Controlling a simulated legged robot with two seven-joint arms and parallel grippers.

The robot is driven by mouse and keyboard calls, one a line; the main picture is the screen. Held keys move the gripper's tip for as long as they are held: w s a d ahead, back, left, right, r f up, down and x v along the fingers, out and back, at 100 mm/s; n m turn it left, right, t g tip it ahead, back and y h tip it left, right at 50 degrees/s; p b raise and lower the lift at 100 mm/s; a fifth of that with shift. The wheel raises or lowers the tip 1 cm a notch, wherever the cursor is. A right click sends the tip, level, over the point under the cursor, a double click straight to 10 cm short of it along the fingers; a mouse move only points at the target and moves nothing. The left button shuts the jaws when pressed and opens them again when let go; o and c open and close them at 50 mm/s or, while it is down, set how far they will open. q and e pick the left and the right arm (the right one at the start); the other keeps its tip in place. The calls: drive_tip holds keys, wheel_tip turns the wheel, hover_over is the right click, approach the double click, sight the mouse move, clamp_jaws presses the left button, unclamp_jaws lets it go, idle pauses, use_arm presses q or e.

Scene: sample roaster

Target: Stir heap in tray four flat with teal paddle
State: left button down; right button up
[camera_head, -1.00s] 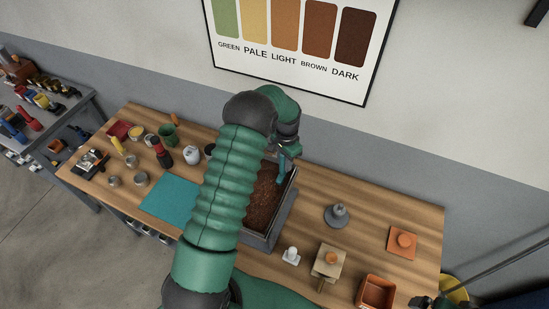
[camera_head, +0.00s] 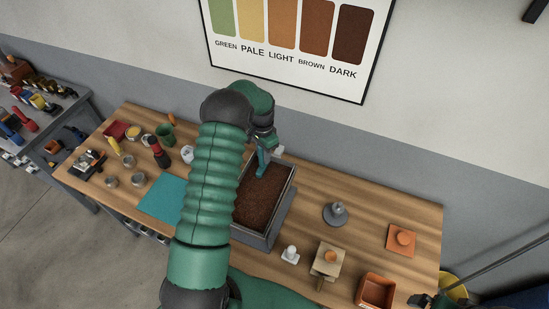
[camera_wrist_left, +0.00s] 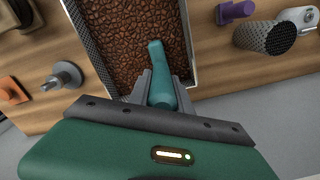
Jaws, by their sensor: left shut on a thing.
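A grey rectangular tray (camera_head: 285,203) of dark brown beans (camera_head: 262,200) stands on the wooden table; no number shows on it. The beans fill its floor and also show in the wrist view (camera_wrist_left: 130,45). My left gripper (camera_head: 264,143) is over the tray's far end, shut on the teal paddle (camera_head: 262,162). The paddle (camera_wrist_left: 157,70) points down into the tray, its tip at or just above the beans; I cannot tell whether it touches. My left arm hides the tray's left side.
Left of the arm are a teal mat (camera_head: 161,197), a dark red bottle (camera_head: 160,153) and several small tins. To the right stand a grey knobbed weight (camera_head: 336,214), an orange lidded block (camera_head: 401,240), a wooden block (camera_head: 329,260) and an orange box (camera_head: 376,291).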

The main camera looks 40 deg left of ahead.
use_arm(q)
drive_tip(key=shift+s+a, duration=0.25)
drive_tip(key=shift+a, duration=0.45)
drive_tip(key=shift+s+a, duration=0.2)
drive_tip(key=shift+a, duration=0.5)
drive_tip(key=w+d, duration=0.1)
drive_tip(key=d, duration=0.2)
drive_tip(key=w+d, duration=0.1)
drive_tip(key=d, duration=0.3)
drive_tip(key=w+d, duration=0.1)
drive_tip(key=d, duration=0.2)
drive_tip(key=shift+w+d, duration=0.2)
drive_tip(key=shift+d, duration=0.2)
drive_tip(key=shift+r, duration=0.1)
wheel_tip(320, 180, up, 6)
drive_tip(key=p, duration=0.4)
